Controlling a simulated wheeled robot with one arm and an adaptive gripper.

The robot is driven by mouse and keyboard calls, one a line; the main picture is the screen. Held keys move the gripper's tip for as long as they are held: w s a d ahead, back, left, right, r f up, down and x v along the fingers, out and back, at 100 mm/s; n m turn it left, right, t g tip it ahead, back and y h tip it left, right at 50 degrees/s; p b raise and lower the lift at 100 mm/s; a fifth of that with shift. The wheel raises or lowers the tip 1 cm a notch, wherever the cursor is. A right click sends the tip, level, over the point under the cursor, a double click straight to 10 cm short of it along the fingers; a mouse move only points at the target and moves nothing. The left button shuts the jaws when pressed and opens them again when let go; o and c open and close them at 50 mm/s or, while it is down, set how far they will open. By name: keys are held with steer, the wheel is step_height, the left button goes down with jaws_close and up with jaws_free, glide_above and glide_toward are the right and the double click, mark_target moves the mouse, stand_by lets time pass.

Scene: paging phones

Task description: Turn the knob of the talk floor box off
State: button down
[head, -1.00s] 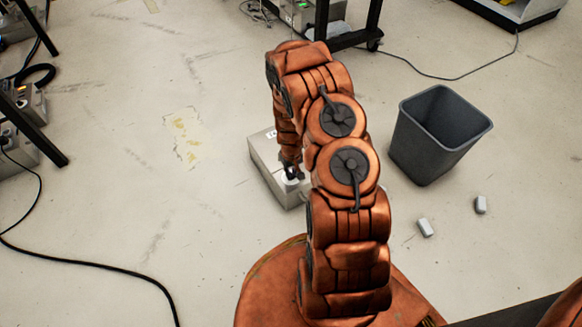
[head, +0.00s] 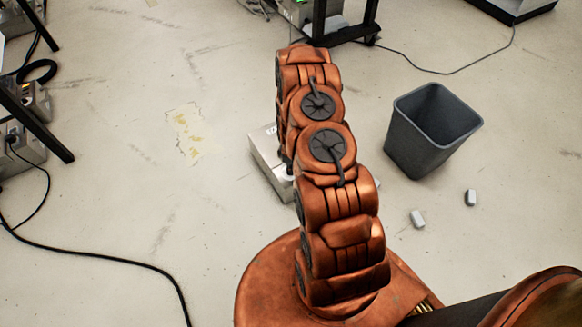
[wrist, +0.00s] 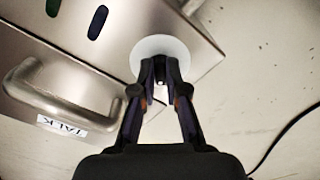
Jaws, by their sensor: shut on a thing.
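The talk floor box (head: 266,163) is a light metal box on the floor, partly hidden behind my arm in the head view. In the wrist view the box (wrist: 110,50) shows a metal handle, a TALK label (wrist: 62,128), and a green and a blue slot. A knob (wrist: 160,82) with a round white disc (wrist: 152,52) around it sits near the box's edge. My gripper (wrist: 160,84) is shut on the knob, whose small part shows between the fingertips. The head view hides the fingertips behind my arm.
A dark grey bin (head: 432,130) stands to the right. A black cable (head: 90,258) runs along the left floor. A table leg and grey boxes (head: 22,140) stand at left. A black wheeled frame (head: 345,25) stands at the back.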

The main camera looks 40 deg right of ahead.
steer(key=shift+n, duration=0.6)
steer(key=c, duration=1.2)
jaws_free()
steer(key=shift+r, duration=0.15)
step_height(320, 180, up, 12)
